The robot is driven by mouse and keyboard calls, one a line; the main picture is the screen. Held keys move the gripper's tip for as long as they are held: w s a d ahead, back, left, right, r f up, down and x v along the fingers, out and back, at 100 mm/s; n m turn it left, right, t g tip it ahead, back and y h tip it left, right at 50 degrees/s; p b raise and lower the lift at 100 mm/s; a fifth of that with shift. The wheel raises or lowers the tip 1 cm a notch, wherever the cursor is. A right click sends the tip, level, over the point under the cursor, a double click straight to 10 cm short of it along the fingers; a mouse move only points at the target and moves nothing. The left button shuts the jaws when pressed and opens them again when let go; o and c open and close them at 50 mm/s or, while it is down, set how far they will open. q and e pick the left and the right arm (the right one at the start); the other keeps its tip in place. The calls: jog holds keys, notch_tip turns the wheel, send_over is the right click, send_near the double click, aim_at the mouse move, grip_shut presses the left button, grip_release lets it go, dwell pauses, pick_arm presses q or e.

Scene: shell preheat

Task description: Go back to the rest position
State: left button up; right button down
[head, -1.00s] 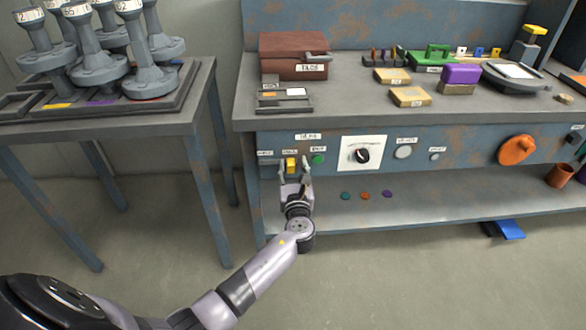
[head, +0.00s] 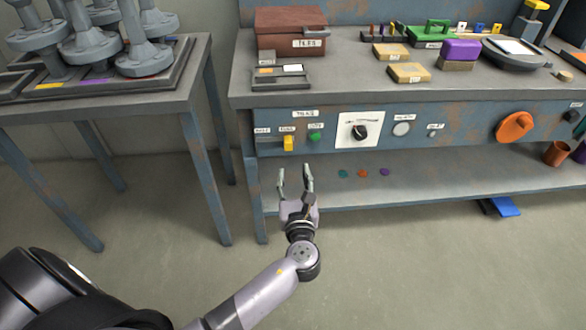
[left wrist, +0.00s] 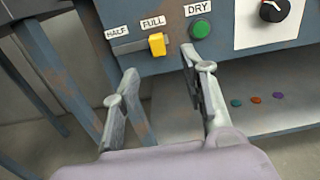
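My left gripper (head: 294,180) is open and empty in the head view, below and in front of the bench's control panel. In the left wrist view its two fingers (left wrist: 160,85) are spread apart with nothing between them. The yellow switch (head: 288,143) is on the panel near the FULL label, apart from the fingertips; it also shows in the left wrist view (left wrist: 157,44). A green button (head: 314,136) labelled DRY is just right of it. A black dial (head: 360,131) sits on a white plate farther right. My right gripper is not in view.
The bench (head: 350,82) holds a brown box (head: 291,32), small blocks and a purple-topped block (head: 460,50). Its lower shelf (head: 440,185) carries three coloured discs. A side table (head: 187,105) with grey flanged parts stands at left. The floor in front is open.

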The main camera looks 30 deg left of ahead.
pick_arm(q)
jog(key=shift+s+f, duration=0.1)
dwell(0.4)
